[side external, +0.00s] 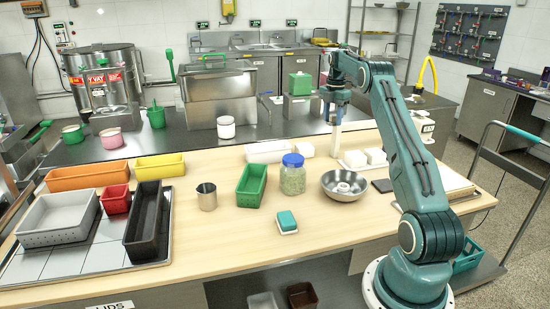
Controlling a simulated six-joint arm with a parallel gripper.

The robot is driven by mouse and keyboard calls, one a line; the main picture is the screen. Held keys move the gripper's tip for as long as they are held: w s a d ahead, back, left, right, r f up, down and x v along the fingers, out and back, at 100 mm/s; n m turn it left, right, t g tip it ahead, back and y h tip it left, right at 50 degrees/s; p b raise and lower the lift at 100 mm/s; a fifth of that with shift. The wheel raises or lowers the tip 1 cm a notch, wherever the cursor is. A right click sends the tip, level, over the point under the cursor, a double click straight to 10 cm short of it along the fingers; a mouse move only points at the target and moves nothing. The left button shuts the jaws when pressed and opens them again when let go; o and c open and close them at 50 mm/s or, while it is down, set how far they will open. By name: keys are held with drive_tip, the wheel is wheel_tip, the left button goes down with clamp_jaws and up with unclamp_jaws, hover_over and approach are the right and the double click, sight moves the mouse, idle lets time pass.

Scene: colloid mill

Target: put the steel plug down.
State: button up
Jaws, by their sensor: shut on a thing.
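My gripper (336,118) is at the back right of the wooden table and points down. It is shut on the steel plug (337,140), a pale, long, narrow piece that hangs upright below the fingers. The plug's lower end is near the white blocks and behind the steel bowl in the picture. I cannot tell whether it touches the table. The fingertips are small and hard to make out.
A steel bowl (329,183) with a pale ring-shaped part (344,188) stands in front. A blue-lidded jar (292,180), green bin (251,187) and white blocks (355,159) are close by. A green-topped sponge (287,221) lies nearer. The table's front middle (235,240) is clear.

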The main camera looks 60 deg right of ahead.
hover_over(327, 171)
wheel_tip(327, 171, down, 16)
drive_tip(key=shift+s+a+r, duration=0.1)
drive_tip(key=shift+s+r, duration=0.05)
idle(0.5)
drive_tip(key=shift+f, duration=2.15)
drive_tip(key=shift+f, duration=0.15)
drive_tip(key=o, duration=1)
drive_tip(key=shift+o, duration=0.2)
wheel_tip(327, 171, up, 12)
drive_tip(key=shift+r, duration=0.2)
